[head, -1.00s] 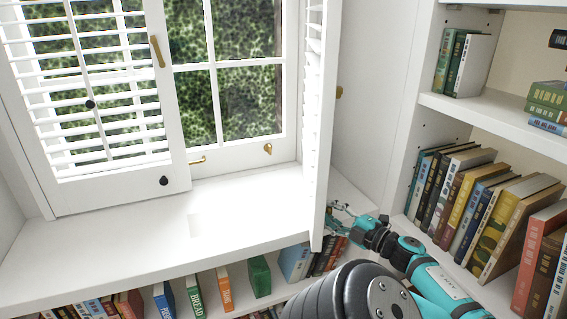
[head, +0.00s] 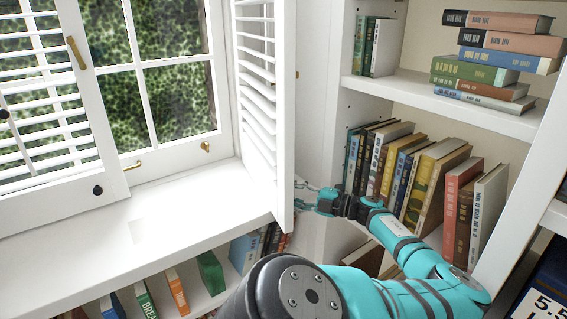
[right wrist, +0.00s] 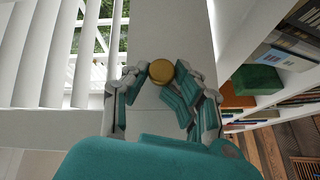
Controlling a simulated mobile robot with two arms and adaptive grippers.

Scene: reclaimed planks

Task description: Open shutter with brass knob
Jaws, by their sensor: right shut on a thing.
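The right shutter (head: 262,110), a white slatted panel, stands swung out from the window, its slatted face visible. In the right wrist view the round brass knob (right wrist: 161,72) sits between the fingers of my right gripper (right wrist: 160,88), on the shutter's white frame (right wrist: 150,118). My right gripper (head: 306,200) is shut on the knob at the shutter's lower free edge. In the head view the panel hides the knob. The left shutter (head: 45,130) lies across the window's left part and has a dark knob (head: 98,190). My left gripper is not in view.
A white sill (head: 150,225) runs below the window, clear on top. Books stand on a low shelf under it. A bookcase (head: 440,95) with several books (head: 430,180) is close on the right, beside my right arm.

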